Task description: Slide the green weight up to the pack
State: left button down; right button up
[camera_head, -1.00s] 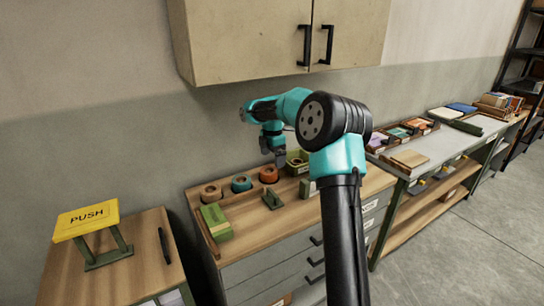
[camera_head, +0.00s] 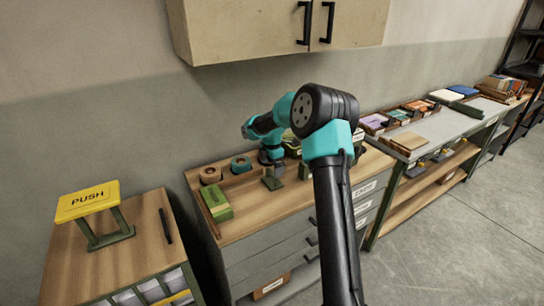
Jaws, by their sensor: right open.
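A dark green block with an upright part, which looks like the green weight (camera_head: 272,183), stands on the wooden top of the drawer cabinet. A green pack with a yellowish label (camera_head: 217,207) lies to its left, near the cabinet's left edge, with bare wood between them. My right gripper (camera_head: 278,170) is low over the cabinet top, just behind and right of the weight. It is open. I cannot tell whether it touches the weight. My left gripper is out of view.
A brown tape roll (camera_head: 210,175) and a teal roll (camera_head: 241,164) stand along the back. Another green item (camera_head: 304,171) and a green container (camera_head: 291,148) are to the right, partly hidden by my arm. A yellow PUSH sign (camera_head: 87,201) stands on the left cabinet.

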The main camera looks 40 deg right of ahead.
aim_at(272, 173)
jog(key=shift+f, duration=2.3)
jog(key=c, duration=1.1)
jog(key=shift+o, duration=0.2)
jog(key=shift+a, duration=0.1)
jog(key=shift+w+a, duration=0.3)
jog(key=shift+a, duration=0.95)
jog(key=shift+w+a, duration=0.25)
jog(key=shift+a, duration=1)
jog(key=shift+w+a, duration=0.3)
jog(key=shift+a, duration=0.95)
jog(key=shift+w+a, duration=0.4)
jog(key=shift+a, duration=1.3)
jog(key=shift+w+a, duration=0.4)
jog(key=shift+a, duration=1.25)
jog(key=shift+w+a, duration=0.4)
jog(key=shift+a, duration=1.3)
